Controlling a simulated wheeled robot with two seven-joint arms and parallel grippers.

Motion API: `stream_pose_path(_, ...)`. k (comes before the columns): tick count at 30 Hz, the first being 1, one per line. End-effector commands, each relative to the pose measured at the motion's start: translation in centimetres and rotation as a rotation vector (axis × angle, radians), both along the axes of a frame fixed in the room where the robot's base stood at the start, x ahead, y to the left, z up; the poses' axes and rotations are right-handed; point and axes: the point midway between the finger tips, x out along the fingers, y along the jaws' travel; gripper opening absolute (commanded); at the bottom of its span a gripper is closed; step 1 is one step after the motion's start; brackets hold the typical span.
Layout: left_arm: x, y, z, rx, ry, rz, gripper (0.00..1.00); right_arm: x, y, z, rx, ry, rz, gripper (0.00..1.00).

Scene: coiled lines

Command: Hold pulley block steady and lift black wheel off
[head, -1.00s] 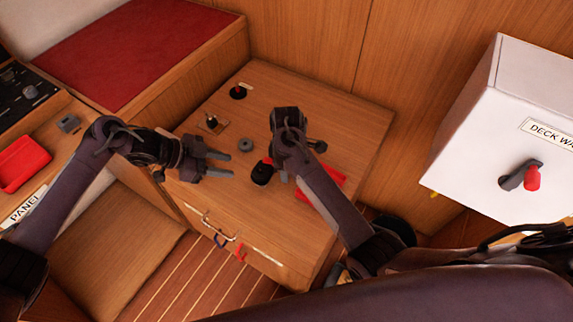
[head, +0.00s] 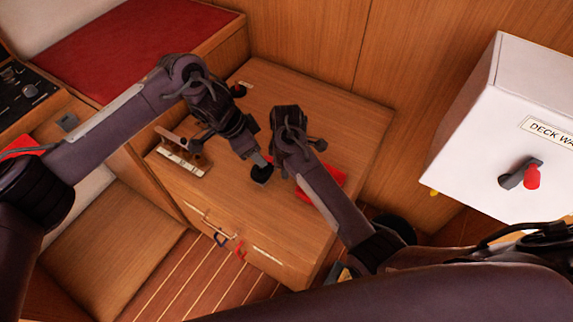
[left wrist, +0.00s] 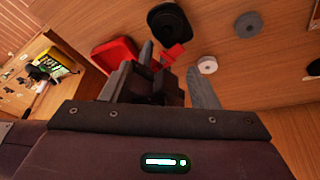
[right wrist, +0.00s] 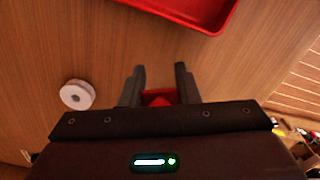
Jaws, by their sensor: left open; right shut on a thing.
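The black wheel (head: 262,173) lies at the front of the wooden cabinet top; it also shows as a black disc in the left wrist view (left wrist: 168,24). A small red part, likely the pulley block (left wrist: 174,53), sits against it. My right gripper (right wrist: 160,85) is shut on this red part, which shows between its fingers in the right wrist view (right wrist: 160,97). My left gripper (head: 260,160) is open, its fingertips close to the wheel in the head view. In the left wrist view its fingers (left wrist: 175,65) spread either side of my dark right gripper. Contact with the wheel cannot be told.
A red tray (right wrist: 192,8) lies beside my right gripper, partly hidden in the head view. A pale grey ring (right wrist: 77,95) lies on the top. A white box (head: 505,130) stands right.

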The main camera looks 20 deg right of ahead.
Motion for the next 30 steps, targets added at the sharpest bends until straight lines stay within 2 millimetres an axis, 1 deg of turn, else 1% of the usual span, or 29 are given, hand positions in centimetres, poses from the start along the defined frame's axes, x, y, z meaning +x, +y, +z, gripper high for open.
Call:
stream_pose_path(3,0.3,-0.3,0.4,0.055,-0.028,0.034,0.55,0.0,0.0,0.0,0.001,0.0,0.0,0.0)
stream_pose_path(7,0.2,-0.3,-0.3,0.068,-0.031,0.047,0.55,0.0,0.0,0.0,0.001,0.0,0.0,0.0)
stream_pose_path(11,0.2,-0.2,-1.8,0.067,-0.03,0.046,0.55,0.0,0.0,0.0,0.001,0.0,0.0,0.0)
stream_pose_path(18,0.2,-0.3,-5.4,0.064,-0.028,0.046,0.55,0.0,0.0,0.1,0.001,0.0,0.001,0.0)
stream_pose_path(21,0.2,-0.3,-6.6,0.063,-0.029,0.046,0.55,0.0,0.0,0.1,0.001,0.0,0.001,0.0)
stream_pose_path(24,0.2,-0.3,-7.5,0.063,-0.029,0.045,0.55,0.0,0.0,0.1,0.001,0.0,0.001,0.0)
stream_pose_path(30,0.3,-0.3,-8.4,0.063,-0.031,0.045,0.55,0.0,0.0,0.1,0.001,0.0,0.001,0.0)
